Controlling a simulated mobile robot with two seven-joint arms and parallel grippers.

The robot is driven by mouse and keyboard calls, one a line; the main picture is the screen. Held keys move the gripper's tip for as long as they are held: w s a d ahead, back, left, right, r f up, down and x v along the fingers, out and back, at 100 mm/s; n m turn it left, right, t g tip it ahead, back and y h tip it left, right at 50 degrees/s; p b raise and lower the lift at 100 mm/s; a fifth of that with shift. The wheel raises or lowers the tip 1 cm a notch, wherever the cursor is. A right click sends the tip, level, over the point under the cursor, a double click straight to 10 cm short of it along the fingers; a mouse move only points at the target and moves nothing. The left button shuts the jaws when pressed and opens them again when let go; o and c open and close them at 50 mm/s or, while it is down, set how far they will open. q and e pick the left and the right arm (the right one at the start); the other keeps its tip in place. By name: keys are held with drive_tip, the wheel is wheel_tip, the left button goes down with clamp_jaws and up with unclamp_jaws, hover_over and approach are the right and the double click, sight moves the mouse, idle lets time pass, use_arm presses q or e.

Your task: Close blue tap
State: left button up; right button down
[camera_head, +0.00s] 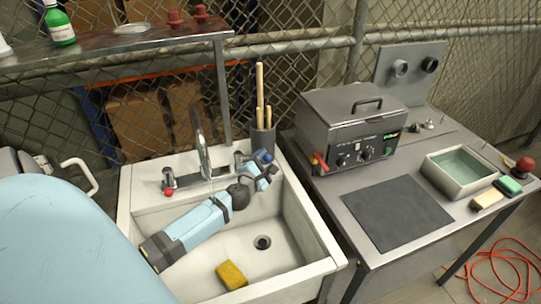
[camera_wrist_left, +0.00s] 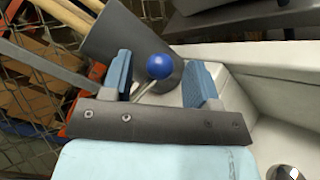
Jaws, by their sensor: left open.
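The blue tap is a round blue knob on a thin metal lever; it shows in the left wrist view (camera_wrist_left: 159,66) and at the back right of the sink in the head view (camera_head: 267,158). My left gripper (camera_head: 263,172) reaches across the sink to it. In the left wrist view the gripper (camera_wrist_left: 162,84) is open, with one blue-grey finger on each side of the knob and a gap to both. The tap's base is partly hidden by the gripper. My right gripper is not in view.
The metal faucet (camera_head: 201,145) and red tap (camera_head: 168,191) stand left of the gripper. A dark holder with wooden sticks (camera_head: 263,138) stands close behind the blue tap. A yellow sponge (camera_head: 231,275) lies in the white sink (camera_head: 290,262). A grey machine (camera_head: 345,130) stands to the right.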

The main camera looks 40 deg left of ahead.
use_arm(q)
drive_tip(key=shift+x, duration=1.85)
clamp_jaws()
